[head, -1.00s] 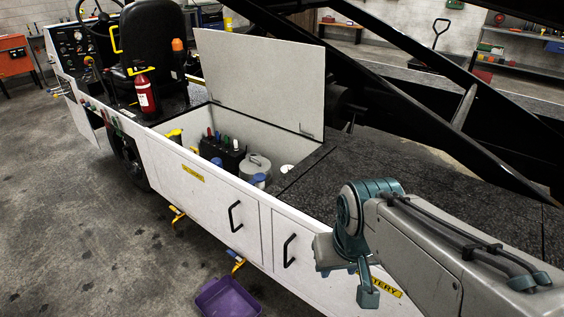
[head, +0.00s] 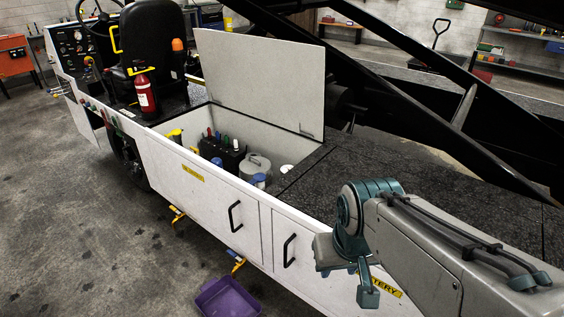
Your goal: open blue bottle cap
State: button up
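Blue caps show inside the open compartment of the belt loader. One blue cap (head: 259,178) sits at the near wall, right of the black battery, and a smaller blue one (head: 217,162) shows in front of the battery. The bodies under them are mostly hidden by the compartment wall. My gripper (head: 368,290) hangs outside the loader's white side, to the right of and nearer than the compartment. It points down, well apart from the caps. Its fingers are too small and overlapped to tell whether they are open.
The compartment lid (head: 258,85) stands raised. Inside are a black battery (head: 222,155), a grey round container (head: 257,164) and a white cap (head: 286,169). A red extinguisher (head: 145,93) stands by the seat. Black conveyor beams cross above right. A purple bin (head: 228,296) lies on the floor.

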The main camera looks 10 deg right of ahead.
aim_at(260, 177)
jog(key=k, duration=0.6)
jog(key=u, duration=0.25)
jog(key=i, duration=1.45)
jog(key=z, duration=0.5)
